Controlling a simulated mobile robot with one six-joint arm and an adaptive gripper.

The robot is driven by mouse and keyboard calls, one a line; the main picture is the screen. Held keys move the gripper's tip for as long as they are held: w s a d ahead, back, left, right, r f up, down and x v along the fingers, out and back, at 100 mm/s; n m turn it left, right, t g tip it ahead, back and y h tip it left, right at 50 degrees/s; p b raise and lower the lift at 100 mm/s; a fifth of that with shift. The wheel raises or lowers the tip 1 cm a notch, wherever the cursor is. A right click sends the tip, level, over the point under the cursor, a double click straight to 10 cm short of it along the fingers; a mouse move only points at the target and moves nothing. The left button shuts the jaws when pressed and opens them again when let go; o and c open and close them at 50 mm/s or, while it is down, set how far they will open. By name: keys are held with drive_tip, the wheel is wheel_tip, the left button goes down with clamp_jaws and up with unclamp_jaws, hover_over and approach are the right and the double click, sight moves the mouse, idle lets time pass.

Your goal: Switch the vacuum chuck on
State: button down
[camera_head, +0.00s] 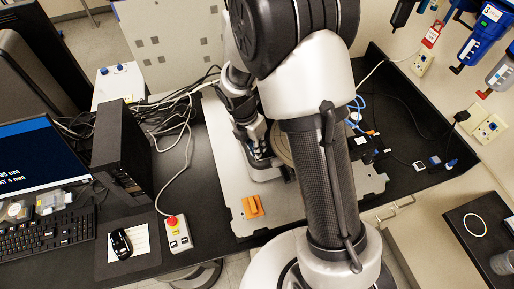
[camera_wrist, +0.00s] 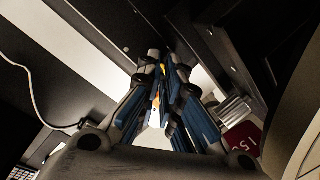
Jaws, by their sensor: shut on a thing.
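My gripper (camera_head: 258,150) is low over the pale instrument plate (camera_head: 225,160), left of a round disc that looks like the chuck (camera_head: 282,147). My arm covers much of this area. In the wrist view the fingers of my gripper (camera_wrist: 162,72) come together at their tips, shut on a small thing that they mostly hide. A small orange-yellow sliver (camera_wrist: 157,99) shows between the fingers. I cannot tell whether it is held or lies behind. No vacuum switch can be made out clearly. A large rounded edge (camera_wrist: 300,115) lies close at the right of the wrist view.
An orange block (camera_head: 252,206) sits on the plate's front. A control box with a red button (camera_head: 178,232), a mouse (camera_head: 121,243) and a black tower (camera_head: 122,152) stand to the left. Cables and small connectors (camera_head: 420,165) lie to the right. A dark red label (camera_wrist: 243,138) is near my fingers.

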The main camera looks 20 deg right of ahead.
drive_tip(key=c, duration=1.7)
unclamp_jaws()
drive_tip(key=v, duration=1.2)
drive_tip(key=shift+r, duration=0.1)
drive_tip(key=shift+d, duration=0.15)
drive_tip(key=shift+c, duration=0.3)
